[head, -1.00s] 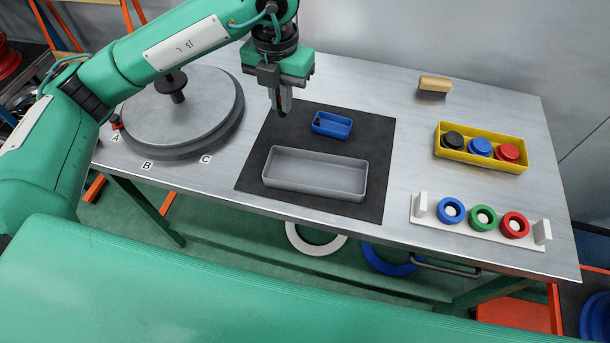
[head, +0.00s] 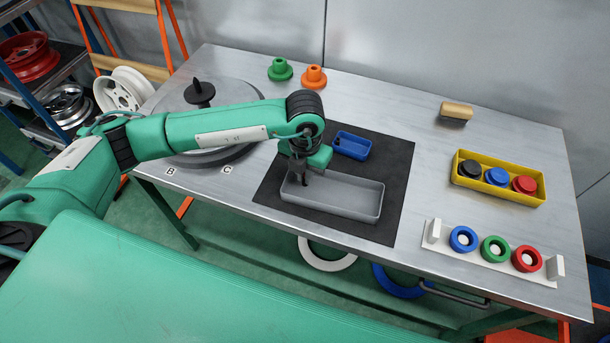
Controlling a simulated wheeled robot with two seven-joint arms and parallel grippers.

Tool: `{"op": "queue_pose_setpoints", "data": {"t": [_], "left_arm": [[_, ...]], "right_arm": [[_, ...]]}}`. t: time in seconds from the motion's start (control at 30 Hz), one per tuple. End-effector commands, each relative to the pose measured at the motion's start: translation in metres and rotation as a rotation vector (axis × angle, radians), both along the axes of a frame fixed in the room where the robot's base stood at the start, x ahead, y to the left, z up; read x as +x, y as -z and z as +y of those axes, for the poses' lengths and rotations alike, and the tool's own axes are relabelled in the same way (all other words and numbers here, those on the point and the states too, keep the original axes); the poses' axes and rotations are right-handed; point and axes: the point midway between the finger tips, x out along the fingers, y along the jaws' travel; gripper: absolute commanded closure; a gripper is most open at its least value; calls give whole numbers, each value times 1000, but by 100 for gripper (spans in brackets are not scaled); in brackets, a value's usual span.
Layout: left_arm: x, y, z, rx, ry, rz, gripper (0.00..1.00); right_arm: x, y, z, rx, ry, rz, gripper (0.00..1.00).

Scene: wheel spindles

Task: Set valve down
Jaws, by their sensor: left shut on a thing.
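My left gripper (head: 303,179) is shut, its fingers pointing down over the left part of the grey tray (head: 345,213). A valve in its grasp is too small and dark to make out clearly. I cannot tell whether the fingertips or the valve touch the tray floor. The grey tray and a small blue tray (head: 353,153) behind it stand on a black mat (head: 396,175). My right gripper is out of view.
A round grey turntable (head: 190,102) is at the left, partly behind my arm. Green (head: 280,70) and orange (head: 314,78) stepped pieces stand at the back. A yellow bin (head: 508,195) with caps and a white ring rack (head: 487,255) are at the right. A brush (head: 456,113) lies behind.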

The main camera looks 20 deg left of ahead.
Motion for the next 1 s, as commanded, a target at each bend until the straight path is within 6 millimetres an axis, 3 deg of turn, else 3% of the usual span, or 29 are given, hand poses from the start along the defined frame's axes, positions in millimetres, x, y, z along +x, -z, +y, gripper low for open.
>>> {"op": "queue_pose_setpoints", "data": {"t": [0.13,0.5,0.63,1.0], "left_arm": [[0,19,0,1,0,2,100],[0,23,0,1,1,0,100],[0,22,0,1,1,0,70],[0,18,0,1,1,0,70]], "right_arm": [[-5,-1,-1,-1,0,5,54],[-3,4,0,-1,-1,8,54],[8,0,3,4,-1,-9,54],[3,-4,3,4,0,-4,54]]}}
